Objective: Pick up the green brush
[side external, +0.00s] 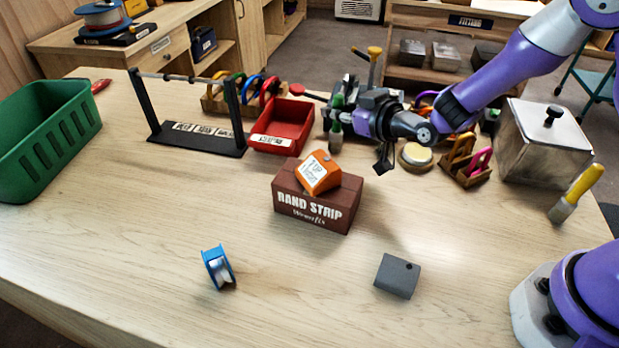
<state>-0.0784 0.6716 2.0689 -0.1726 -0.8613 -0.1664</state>
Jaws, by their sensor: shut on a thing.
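The green brush (336,124) shows upright in the side external view, its green handle up and its paler head down, just right of the red bin (283,126). My gripper (347,113) reaches in from the right, above the back of the table, and is shut on the green brush. The dark gripper body hides part of what lies behind it. I cannot tell clearly whether the brush's lower end touches the table.
A brown box (317,200) with an orange block (319,173) on it stands in front. A black rack (196,130) is left, a metal box (543,140) and yellow brush (576,194) right. A blue roll (217,268) and grey block (397,276) lie on the open foreground.

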